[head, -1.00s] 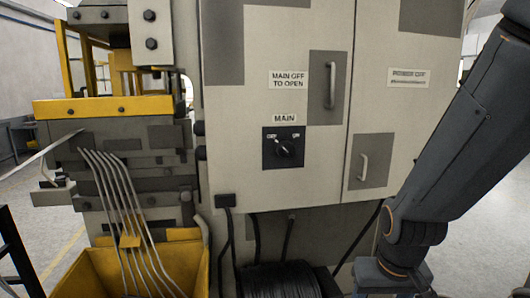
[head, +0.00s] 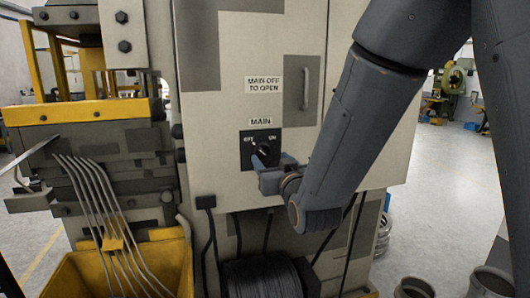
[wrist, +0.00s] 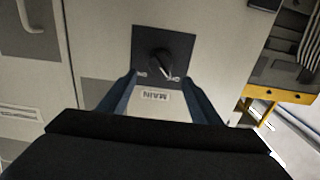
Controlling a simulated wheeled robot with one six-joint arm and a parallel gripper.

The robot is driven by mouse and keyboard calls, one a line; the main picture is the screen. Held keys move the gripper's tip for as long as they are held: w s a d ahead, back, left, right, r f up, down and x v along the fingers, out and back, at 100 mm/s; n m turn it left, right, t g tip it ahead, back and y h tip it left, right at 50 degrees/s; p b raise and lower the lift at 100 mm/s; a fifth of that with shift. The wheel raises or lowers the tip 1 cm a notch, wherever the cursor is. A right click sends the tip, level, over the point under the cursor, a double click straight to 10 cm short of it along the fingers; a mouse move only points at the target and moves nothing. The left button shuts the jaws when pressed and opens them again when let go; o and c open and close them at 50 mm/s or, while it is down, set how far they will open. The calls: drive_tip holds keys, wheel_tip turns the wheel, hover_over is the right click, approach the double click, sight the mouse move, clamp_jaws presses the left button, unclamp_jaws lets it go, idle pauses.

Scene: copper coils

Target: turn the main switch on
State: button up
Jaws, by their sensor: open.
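The main switch is a dark round knob (head: 262,148) on a black square plate (head: 247,138) marked OFF at left and ON at right. Its pointer appears to lean up and left, towards OFF; my gripper covers part of the knob. The MAIN label (head: 260,121) is just above the plate. My gripper (head: 265,162) is at the plate's lower right. In the wrist view, which is upside down, my gripper (wrist: 160,76) is open and empty, its fingers apart on either side of the line to the knob (wrist: 160,62). I cannot tell whether they touch it.
The switch is on a pale cabinet door (head: 225,95) with a handle (head: 306,84) at upper right. Below are black cables and a dark wire coil (head: 262,278). A yellow bin (head: 150,270) with bent rods stands at left. Open floor (head: 425,170) lies at right.

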sight(265, 153)
drive_tip(key=shift+p+x, duration=1)
drive_tip(key=shift+x, duration=2.4)
drive_tip(key=shift+f, duration=0.1)
drive_tip(key=c, duration=1)
